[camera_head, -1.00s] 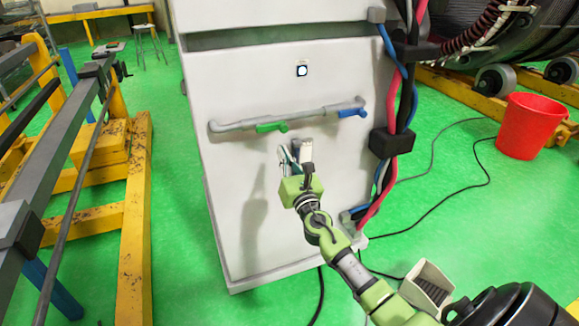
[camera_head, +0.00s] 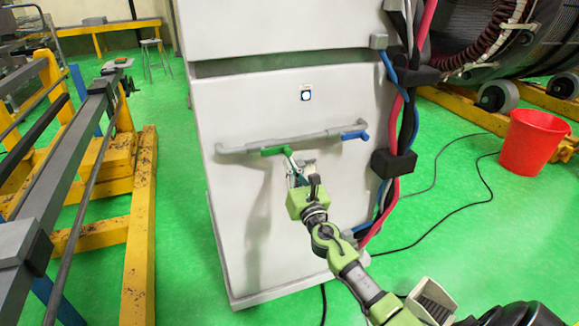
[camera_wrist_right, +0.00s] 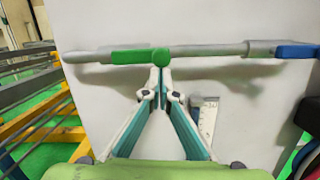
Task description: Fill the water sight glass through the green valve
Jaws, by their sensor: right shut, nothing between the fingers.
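The green valve (camera_head: 275,151) is a handle lying level on a grey pipe across the white cabinet front. It also shows in the wrist view (camera_wrist_right: 130,57), with a round knob at its right end. My right gripper (camera_head: 289,152) is shut and empty, its fingertips (camera_wrist_right: 161,73) just below that round end; I cannot tell if they touch it. A small pale plate with scale marks (camera_wrist_right: 208,118), perhaps the sight glass, sits on the cabinet right of my fingers, partly hidden by them. Its water level is not readable. My left gripper is out of view.
A blue handle (camera_head: 355,135) sits on the pipe's right part. Red, blue and black cables (camera_head: 405,120) run down the cabinet's right edge. A red bucket (camera_head: 531,142) stands far right. Yellow and grey frames (camera_head: 140,230) stand left. The green floor between is mostly clear.

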